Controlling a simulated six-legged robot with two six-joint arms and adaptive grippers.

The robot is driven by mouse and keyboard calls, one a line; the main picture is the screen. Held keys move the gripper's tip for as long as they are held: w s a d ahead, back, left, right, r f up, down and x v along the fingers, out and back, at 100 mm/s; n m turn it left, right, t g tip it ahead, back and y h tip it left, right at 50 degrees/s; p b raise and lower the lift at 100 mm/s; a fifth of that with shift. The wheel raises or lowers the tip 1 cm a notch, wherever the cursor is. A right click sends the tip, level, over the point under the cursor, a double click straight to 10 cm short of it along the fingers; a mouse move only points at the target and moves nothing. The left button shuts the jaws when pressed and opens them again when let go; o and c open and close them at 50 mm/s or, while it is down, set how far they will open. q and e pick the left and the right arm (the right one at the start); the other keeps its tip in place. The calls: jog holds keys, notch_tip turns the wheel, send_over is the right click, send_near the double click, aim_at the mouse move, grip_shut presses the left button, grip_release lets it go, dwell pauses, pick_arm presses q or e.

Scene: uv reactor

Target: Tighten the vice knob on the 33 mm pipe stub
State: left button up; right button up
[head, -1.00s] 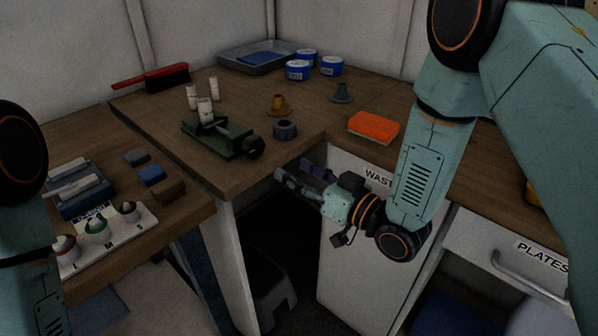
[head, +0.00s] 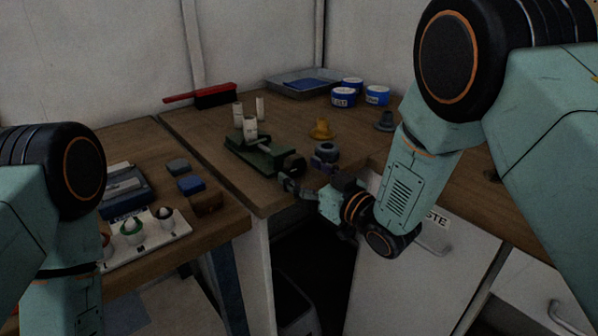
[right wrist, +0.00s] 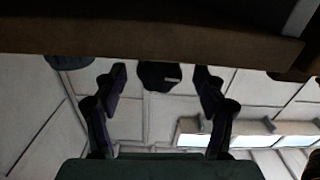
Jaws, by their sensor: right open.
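The green vice (head: 262,156) stands at the near edge of the corner bench, with an upright white pipe stub (head: 250,130) at its jaws. Its dark round knob (head: 293,166) faces the bench edge. My right gripper (head: 305,174) is open just in front of the knob, at the bench edge. In the right wrist view the knob (right wrist: 160,77) shows in the gap between the two spread fingers, apart from both; its depth between them is hard to tell. My left gripper is out of view; only the left arm shows.
A grey ring-shaped part (head: 326,152) sits close to the right gripper. Two more white stubs (head: 260,106) stand behind the vice. A yellow flanged part (head: 321,130) is farther back. The bench underside or edge (right wrist: 150,42) spans the wrist view's top.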

jog(key=shift+x, duration=0.95)
jog(key=shift+c, duration=0.2)
jog(key=c, duration=1.1)
jog(key=m+p, duration=0.2)
jog(key=shift+r+m+p, duration=0.1)
jog(key=shift+m+p, duration=0.85)
jog(key=shift+m, duration=0.25)
